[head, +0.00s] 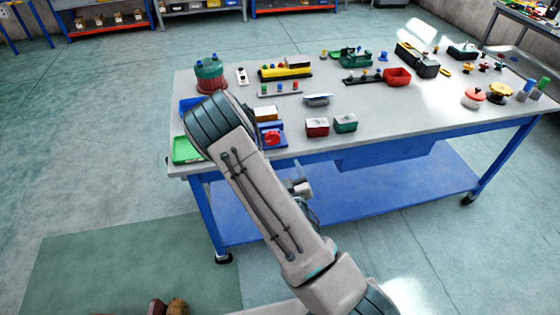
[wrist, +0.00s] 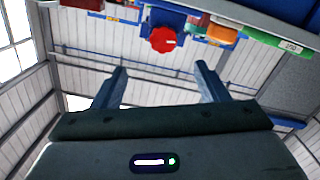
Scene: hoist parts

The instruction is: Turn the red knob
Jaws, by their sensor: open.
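The red knob (head: 272,138) is round and sits on a blue block (head: 284,127) at the front edge of the grey table, left of the table's middle. It also shows in the wrist view (wrist: 163,40), near the top centre, with a small white mark on its face. My gripper (wrist: 160,72) is open, with its two blue-grey fingers spread and nothing between them. In the wrist view the knob lies beyond the fingertips, apart from them, roughly in line with the gap. In the head view my arm crosses in front of the table's left part.
A red box (head: 317,127) and a green box (head: 345,123) stand right of the knob. A green tray (head: 187,150) is at the table's left front corner. Several small parts cover the table (head: 400,125). A blue lower shelf (head: 350,200) lies beneath.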

